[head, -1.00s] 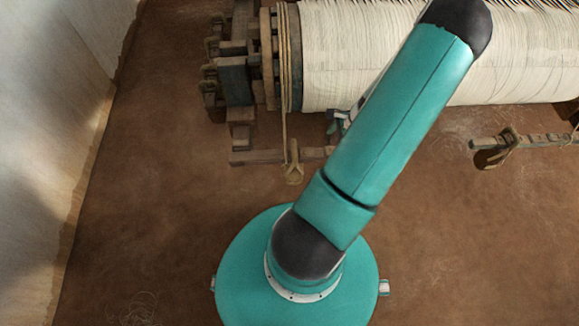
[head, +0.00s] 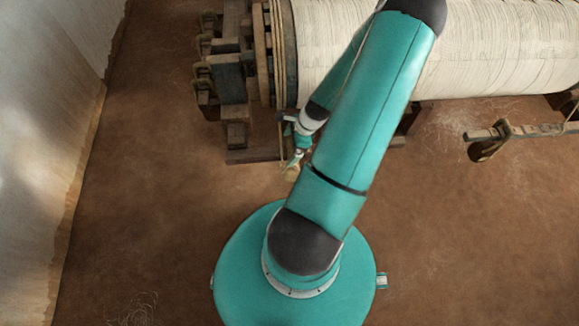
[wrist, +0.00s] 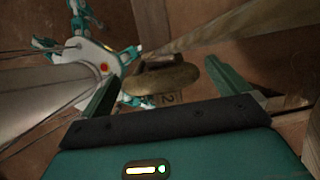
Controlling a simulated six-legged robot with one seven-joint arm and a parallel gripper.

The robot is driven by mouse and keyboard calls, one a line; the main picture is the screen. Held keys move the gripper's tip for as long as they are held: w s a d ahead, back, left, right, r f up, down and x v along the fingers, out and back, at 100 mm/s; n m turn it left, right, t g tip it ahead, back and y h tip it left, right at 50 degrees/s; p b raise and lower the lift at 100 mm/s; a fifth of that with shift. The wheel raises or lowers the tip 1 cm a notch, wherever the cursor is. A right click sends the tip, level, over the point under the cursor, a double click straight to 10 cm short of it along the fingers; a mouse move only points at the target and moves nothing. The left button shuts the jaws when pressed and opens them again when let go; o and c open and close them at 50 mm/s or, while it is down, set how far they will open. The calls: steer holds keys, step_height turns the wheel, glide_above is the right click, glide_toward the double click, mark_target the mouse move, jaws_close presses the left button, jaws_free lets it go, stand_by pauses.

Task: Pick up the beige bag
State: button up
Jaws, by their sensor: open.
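The beige bag (wrist: 160,82) is a small, rounded, brownish pouch. In the wrist view it lies between the two teal fingers of my open gripper (wrist: 163,70), with gaps to both sides, and is not gripped. A looped neck shows at its top, and a dark mark like a "2" shows just below it. In the head view the bag (head: 291,173) is at the foot of the cords in front of the loom's left end. My gripper (head: 296,160) is right beside it and partly covers it; its fingers are too small to tell there.
The loom's large white thread roll (head: 480,50) spans the back. Its wooden frame end (head: 235,75) and taut cords (head: 281,60) stand close to my gripper. A wooden bar (head: 520,132) is at the right. A pale wall (head: 50,120) is at the left. The brown floor in front is mostly clear.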

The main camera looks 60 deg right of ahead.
steer(key=shift+x, duration=1.5)
steer(key=c, duration=1.7)
steer(key=shift+r, duration=0.1)
steer(key=shift+c, duration=0.2)
